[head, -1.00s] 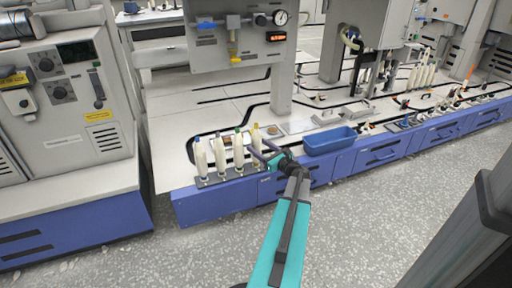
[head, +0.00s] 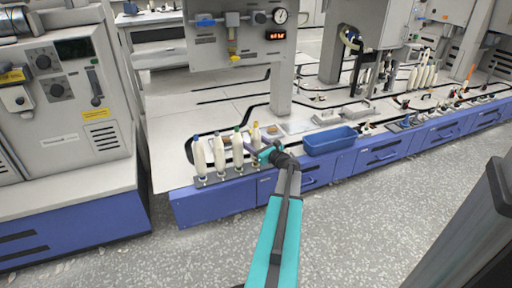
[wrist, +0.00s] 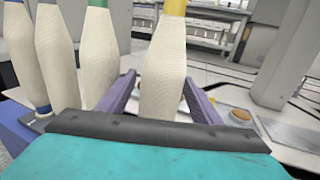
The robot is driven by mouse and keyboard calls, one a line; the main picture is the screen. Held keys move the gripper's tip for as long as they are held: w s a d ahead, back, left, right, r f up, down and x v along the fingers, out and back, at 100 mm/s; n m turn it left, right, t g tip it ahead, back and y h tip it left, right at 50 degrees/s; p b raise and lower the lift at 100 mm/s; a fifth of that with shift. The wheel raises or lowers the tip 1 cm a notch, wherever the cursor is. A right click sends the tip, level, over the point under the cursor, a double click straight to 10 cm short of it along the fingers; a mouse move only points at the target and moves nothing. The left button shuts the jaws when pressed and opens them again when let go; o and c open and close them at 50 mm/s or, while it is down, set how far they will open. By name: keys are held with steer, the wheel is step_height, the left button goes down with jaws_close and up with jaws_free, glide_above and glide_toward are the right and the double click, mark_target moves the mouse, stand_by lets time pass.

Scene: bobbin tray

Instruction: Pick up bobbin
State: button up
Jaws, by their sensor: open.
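Several tall cream bobbins stand upright in a row on a grey tray strip (head: 224,179) at the bench's front edge. The yellow-topped bobbin (head: 256,132) is at the right end, with the green-topped bobbin (head: 238,148) to its left. My gripper (head: 257,148) is at the yellow-topped bobbin, partly covering its lower part. In the wrist view, my gripper (wrist: 160,82) is open, its purple fingers on either side of the yellow-topped bobbin (wrist: 163,70). The left finger is close to the green-topped bobbin (wrist: 104,50). Contact cannot be told; the bobbin's base is hidden.
A blue bin (head: 330,140) stands on the bench to the right of my gripper. A grey panel with a gauge (head: 235,35) hangs above and behind the row. A grey control cabinet (head: 70,100) is at the left. The floor in front is clear.

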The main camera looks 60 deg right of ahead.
steer(key=shift+w, duration=0.25)
steer(key=shift+c, duration=0.4)
steer(key=c, duration=1.1)
